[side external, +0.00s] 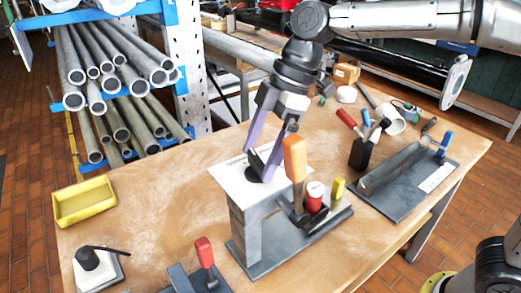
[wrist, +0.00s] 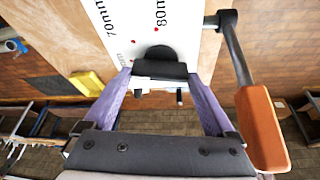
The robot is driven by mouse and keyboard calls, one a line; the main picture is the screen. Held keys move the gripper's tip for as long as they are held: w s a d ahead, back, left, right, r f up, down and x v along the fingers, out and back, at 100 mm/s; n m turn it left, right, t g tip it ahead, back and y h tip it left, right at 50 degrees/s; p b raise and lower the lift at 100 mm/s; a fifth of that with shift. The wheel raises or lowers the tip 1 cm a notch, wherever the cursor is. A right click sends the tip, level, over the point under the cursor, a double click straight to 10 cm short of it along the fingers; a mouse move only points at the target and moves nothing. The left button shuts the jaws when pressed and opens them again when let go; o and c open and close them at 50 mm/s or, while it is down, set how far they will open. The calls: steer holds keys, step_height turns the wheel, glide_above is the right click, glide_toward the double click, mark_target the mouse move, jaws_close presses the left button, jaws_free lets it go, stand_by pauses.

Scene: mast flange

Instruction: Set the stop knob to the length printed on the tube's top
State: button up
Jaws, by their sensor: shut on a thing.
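A white dial plate (side external: 228,178) lies on top of a grey upright stand, with a black stop knob (side external: 254,164) on it. In the wrist view the knob (wrist: 160,55) sits on the plate (wrist: 130,18), beside printed marks that read 70mm and 80mm and small red dots. My gripper (side external: 262,168) reaches down to the plate with its purple fingers on either side of the knob, shut on it. A short red tube (side external: 314,204) with a pale top stands in the fixture right of the stand. The print on its top is too small to read.
An orange-handled lever (side external: 294,160) rises close to the right of my gripper. A yellow block (side external: 338,187) is by the tube. A yellow tray (side external: 84,201), a black-knobbed block (side external: 92,262) and a red-handled clamp (side external: 205,252) lie on the bench. Tools and a second fixture stand at right.

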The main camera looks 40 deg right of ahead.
steer(key=m+t, duration=0.1)
steer(key=m, duration=0.2)
steer(key=m+t+h, duration=0.1)
steer(key=m, duration=0.2)
steer(key=shift+s, duration=0.15)
steer(key=shift+m, duration=0.3)
steer(key=o, duration=1.1)
steer(key=shift+c, duration=0.2)
steer(key=v, duration=1.4)
steer(key=shift+a, duration=0.2)
steer(key=shift+s, duration=0.1)
